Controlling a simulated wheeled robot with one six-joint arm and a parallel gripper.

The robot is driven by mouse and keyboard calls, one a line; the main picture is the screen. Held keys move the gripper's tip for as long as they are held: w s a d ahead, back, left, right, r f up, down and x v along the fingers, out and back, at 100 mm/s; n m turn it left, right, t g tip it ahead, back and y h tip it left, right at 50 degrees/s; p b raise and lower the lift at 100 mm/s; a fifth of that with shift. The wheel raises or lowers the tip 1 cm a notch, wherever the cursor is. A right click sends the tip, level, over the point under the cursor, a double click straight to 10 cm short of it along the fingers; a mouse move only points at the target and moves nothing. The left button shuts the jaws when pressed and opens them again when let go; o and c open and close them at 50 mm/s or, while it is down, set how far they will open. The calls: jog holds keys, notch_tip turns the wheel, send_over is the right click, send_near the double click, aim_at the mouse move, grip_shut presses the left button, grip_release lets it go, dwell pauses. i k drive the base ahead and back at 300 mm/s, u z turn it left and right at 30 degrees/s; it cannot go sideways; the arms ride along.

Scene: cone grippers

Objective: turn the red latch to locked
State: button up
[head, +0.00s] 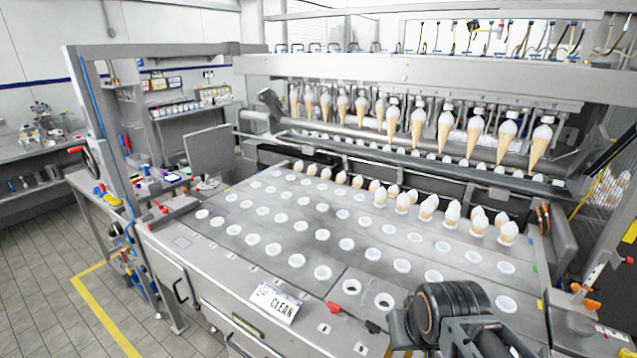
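A small red latch (336,308) sits on the metal deck near its front edge, right of the white CLEAN card. It is small in the head view, and I cannot tell which way it is turned. My gripper (412,328) is at the bottom right of the head view, dark and bulky, to the right of the latch and apart from it in the picture. Its fingers cannot be made out clearly, so I cannot tell whether it is open or shut. The deck under and behind my arm is hidden.
The deck (225,243) has rows of white-rimmed holes, with several filled cones (452,215) standing at the back right. More cones hang from the overhead rail (420,68). The CLEAN card (274,303) lies by the front edge. A metal post frame (105,130) stands at the left.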

aim_at(336, 309)
jog(key=u, duration=0.05)
jog(key=k, duration=0.5)
jog(key=u, duration=1.85)
jog(key=i, duration=1)
jog(key=z, duration=2.05)
